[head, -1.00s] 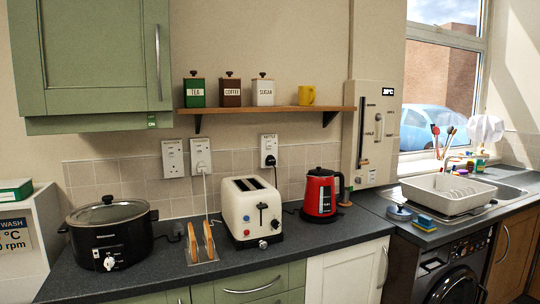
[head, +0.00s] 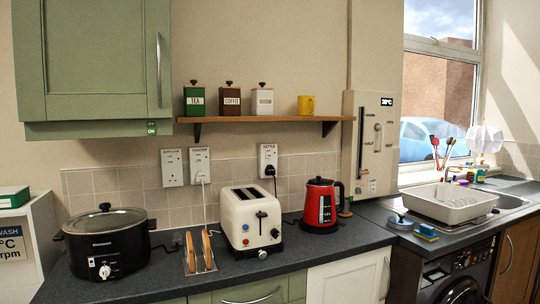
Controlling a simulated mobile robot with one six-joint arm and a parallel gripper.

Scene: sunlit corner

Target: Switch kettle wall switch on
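The kettle wall switch (head: 267,159) is a white socket plate with a small label above it, on the wall under the right part of the shelf. A black plug sits in its lower part. The rocker's position is too small to tell. The red kettle (head: 320,206) with black lid and handle stands on the dark worktop below and to the right of the switch. My gripper is not in view.
Two similar wall sockets, the slow cooker one (head: 172,167) and the toaster one (head: 200,166), are left of it. The white toaster (head: 249,218) stands below the switch.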

